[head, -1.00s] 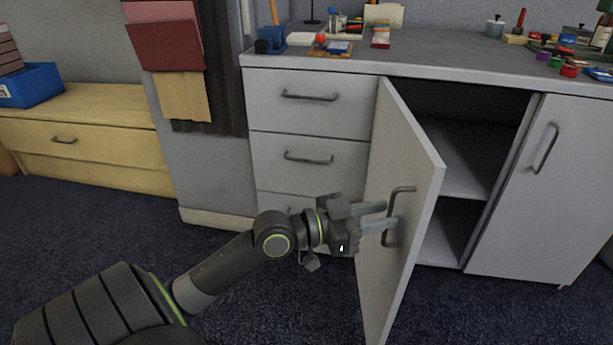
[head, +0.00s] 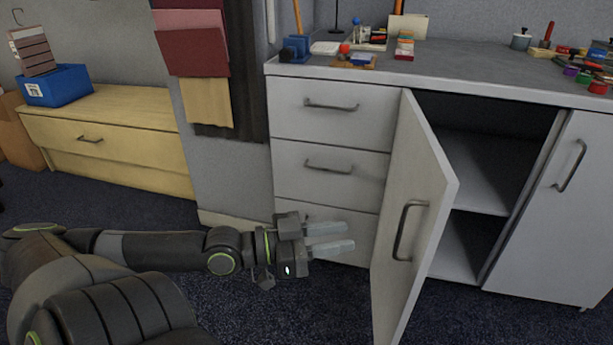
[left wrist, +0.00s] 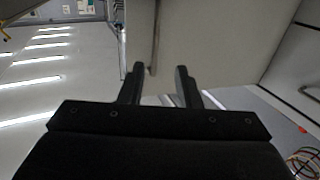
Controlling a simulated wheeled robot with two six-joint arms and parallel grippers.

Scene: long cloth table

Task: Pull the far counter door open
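The counter door (head: 418,190), a pale grey panel with a dark bar handle (head: 409,230), stands swung well open in the head view. Behind it the cabinet shows a shelf (head: 470,170) and a dark interior. My left gripper (head: 352,236) is to the left of the door, with its fingers apart and empty, clear of the handle. In the left wrist view the open fingers (left wrist: 161,85) point toward the door panel (left wrist: 205,45), and the handle (left wrist: 155,40) shows beyond them. My right gripper is not in view.
A closed door (head: 545,210) with its own handle is to the right of the opening. Drawers (head: 330,115) are to the left. The countertop (head: 470,65) holds several small items. A wooden chest (head: 110,140) with a blue box (head: 57,86) stands far left. Carpet in front is clear.

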